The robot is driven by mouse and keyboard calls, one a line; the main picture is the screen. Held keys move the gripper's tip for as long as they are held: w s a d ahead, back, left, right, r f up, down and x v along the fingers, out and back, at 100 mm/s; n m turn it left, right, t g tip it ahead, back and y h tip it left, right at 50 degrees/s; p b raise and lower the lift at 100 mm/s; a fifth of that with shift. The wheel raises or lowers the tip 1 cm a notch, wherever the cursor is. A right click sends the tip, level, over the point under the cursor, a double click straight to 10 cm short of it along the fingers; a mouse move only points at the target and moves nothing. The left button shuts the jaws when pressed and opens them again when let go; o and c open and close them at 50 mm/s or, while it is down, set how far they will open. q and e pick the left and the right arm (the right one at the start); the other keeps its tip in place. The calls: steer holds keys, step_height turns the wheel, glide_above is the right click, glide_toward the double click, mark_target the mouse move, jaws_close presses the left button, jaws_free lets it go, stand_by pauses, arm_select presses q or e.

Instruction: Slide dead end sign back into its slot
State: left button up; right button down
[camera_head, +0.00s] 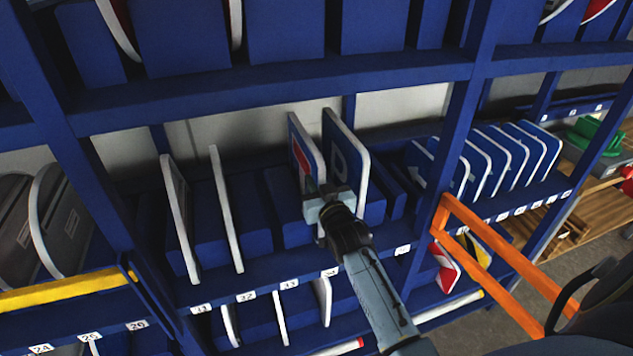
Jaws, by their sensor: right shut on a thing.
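The dead end sign (304,152), a blue panel with a red mark and a pale edge, stands upright in the middle shelf row. Its lower part is hidden behind my right gripper (321,190). My right gripper is shut on the dead end sign near its front edge. A blue parking sign with a white P (338,155) stands close beside it on the right. The sign sits among blue slot dividers above the numbered shelf edge (260,282); how deep it is in the slot I cannot tell. My left gripper is not in view.
Two pale-edged signs (222,205) stand to the left in the same row. Several blue arrow signs (510,158) stand to the right. Blue uprights (455,150) divide the rack. An orange frame (490,262) juts out at the right.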

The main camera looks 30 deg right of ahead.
steer(key=c, duration=1.3)
jaws_free()
steer(key=shift+f, duration=0.2)
steer(key=b+v, duration=0.1)
steer(key=v, duration=1.2)
steer(key=shift+s+a+r, duration=0.1)
steer(key=shift+s+r, duration=0.05)
